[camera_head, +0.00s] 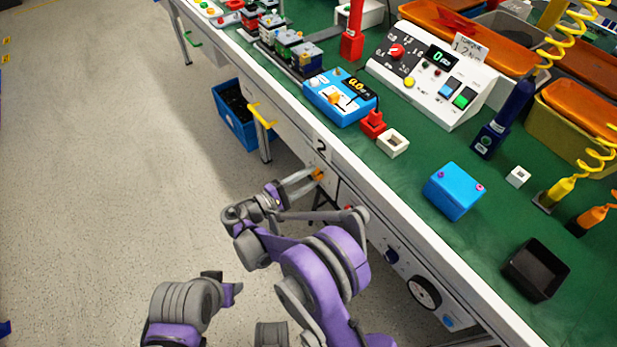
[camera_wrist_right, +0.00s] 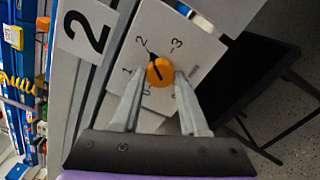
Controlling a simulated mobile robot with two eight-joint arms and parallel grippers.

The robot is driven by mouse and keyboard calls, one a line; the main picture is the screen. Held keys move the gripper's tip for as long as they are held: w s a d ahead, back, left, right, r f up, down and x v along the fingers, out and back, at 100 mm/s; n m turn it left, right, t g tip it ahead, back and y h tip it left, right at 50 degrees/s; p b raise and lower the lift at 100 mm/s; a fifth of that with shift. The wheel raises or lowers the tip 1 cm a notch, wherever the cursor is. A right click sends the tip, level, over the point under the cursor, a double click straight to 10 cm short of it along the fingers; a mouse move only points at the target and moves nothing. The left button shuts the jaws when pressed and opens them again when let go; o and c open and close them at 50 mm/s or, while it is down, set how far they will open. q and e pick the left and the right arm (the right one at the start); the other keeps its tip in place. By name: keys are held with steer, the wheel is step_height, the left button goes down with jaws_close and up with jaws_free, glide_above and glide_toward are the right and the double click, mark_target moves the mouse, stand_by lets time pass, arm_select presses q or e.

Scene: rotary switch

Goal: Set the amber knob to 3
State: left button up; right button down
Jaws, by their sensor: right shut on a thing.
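The amber knob (camera_wrist_right: 160,72) sits on a pale plate (camera_wrist_right: 187,65) marked 0, 1, 2 and 3. Its dark pointer line is aimed up-left, about at the 2. In the head view the knob (camera_head: 318,174) is on the bench's front panel, under the number 2 label. My right gripper (camera_wrist_right: 160,80) is shut on the knob, one fingertip on each side; it also shows in the head view (camera_head: 312,177). My left arm (camera_head: 190,300) is at the lower left, away from the bench; its jaws are not clear.
A yellow handle (camera_head: 262,115) and a blue bin (camera_head: 235,115) are left of the knob. A dial (camera_head: 424,292) and a dark blue knob (camera_head: 391,256) are on the panel to the right. The green bench top (camera_head: 405,170) holds boxes and devices. Open floor (camera_head: 120,150) lies left.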

steer(key=m, duration=0.5)
steer(key=shift+r+m+p, duration=0.15)
steer(key=shift+m+p, duration=0.15)
steer(key=shift+p, duration=0.1)
steer(key=m, duration=0.4)
steer(key=shift+m+p, duration=0.3)
steer(key=shift+m, duration=0.4)
steer(key=shift+c, duration=2.2)
jaws_free()
